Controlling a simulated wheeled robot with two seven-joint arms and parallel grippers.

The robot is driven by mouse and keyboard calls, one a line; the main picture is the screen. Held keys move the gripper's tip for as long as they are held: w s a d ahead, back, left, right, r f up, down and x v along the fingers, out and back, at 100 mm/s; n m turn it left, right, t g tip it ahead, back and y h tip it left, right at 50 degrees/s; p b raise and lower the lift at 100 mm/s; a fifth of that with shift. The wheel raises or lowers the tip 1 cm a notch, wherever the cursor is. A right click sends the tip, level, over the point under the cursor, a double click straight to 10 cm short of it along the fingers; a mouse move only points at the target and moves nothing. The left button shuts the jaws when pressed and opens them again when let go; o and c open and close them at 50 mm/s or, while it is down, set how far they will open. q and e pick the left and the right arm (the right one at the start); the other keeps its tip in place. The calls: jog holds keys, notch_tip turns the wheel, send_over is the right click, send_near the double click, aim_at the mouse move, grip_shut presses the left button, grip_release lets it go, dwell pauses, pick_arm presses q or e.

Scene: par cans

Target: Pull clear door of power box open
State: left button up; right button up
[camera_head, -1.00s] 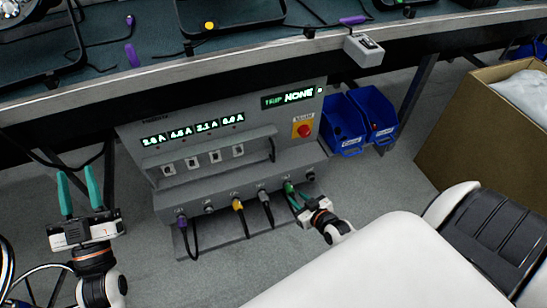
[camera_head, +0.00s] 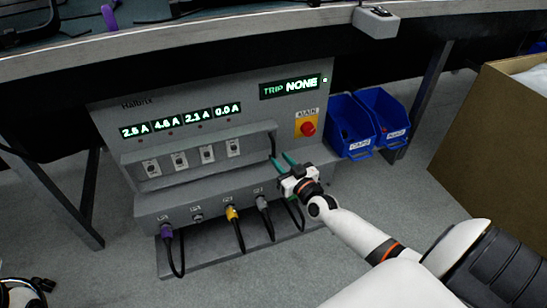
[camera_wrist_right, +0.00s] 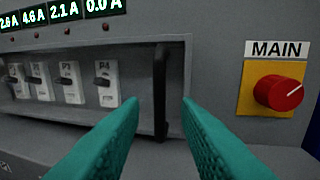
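The grey power box (camera_head: 215,105) stands under the bench. Its clear door (camera_head: 215,160) covers a row of switches and appears closed; its see-through edges are hard to make out. The dark vertical door handle (camera_head: 274,146) is at the right end of the switch row. In the right wrist view the handle (camera_wrist_right: 161,90) shows upright between my fingertips. My right gripper (camera_head: 284,160) is open, with teal fingers pointing at the box close to the handle. I cannot tell whether they touch it. My left gripper is out of view.
The red MAIN knob (camera_head: 308,129) is just right of the handle. Several plugs and cables, such as the yellow plug (camera_head: 232,213), line the box's lower ledge. Blue bins (camera_head: 350,125) and a cardboard box (camera_head: 490,130) stand to the right. The bench edge (camera_head: 200,34) overhangs above.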

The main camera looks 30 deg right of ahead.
aim_at(274, 152)
jog(key=w+b, duration=0.1)
jog(key=w, duration=0.4)
jog(key=shift+d+b, duration=0.1)
jog(key=shift+b, duration=0.2)
grip_shut()
